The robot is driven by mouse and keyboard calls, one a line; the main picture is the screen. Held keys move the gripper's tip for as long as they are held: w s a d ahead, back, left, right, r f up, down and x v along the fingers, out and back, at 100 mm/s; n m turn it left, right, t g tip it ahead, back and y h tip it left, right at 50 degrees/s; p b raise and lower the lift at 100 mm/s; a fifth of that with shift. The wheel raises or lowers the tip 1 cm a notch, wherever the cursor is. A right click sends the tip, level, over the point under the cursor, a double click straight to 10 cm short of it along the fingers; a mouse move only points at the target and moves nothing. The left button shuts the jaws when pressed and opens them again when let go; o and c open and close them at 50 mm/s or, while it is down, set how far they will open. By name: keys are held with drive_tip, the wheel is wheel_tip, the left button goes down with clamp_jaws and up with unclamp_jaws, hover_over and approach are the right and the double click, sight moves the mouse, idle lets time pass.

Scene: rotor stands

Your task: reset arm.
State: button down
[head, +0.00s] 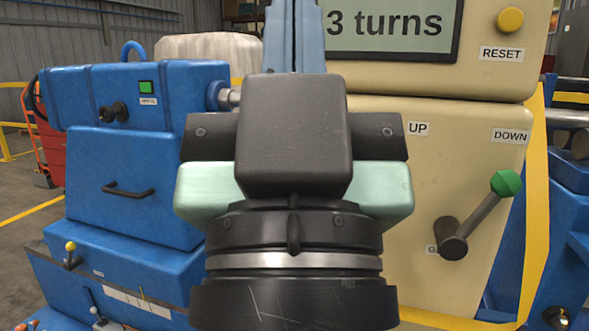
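My gripper (293,135) is in the middle foreground of the head view, seen from behind. It has a dark body with pale green parts at both sides and a black and silver wrist below. Its fingertips are hidden behind the body, so I cannot see whether it is open or holds anything. It is in front of the blue machine and the cream panel (425,190); I cannot tell the distance to them.
The cream panel has a lever with a green knob (506,183), tilted up right toward "DOWN". Above are a yellow button (510,19) marked "RESET" and a display (392,26) reading "3 turns". A blue machine (135,180) stands left, with a green button (147,87).

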wheel_tip(320, 180, up, 14)
drive_tip(key=p, duration=1.1)
drive_tip(key=shift+f, duration=0.2)
idle(1.0)
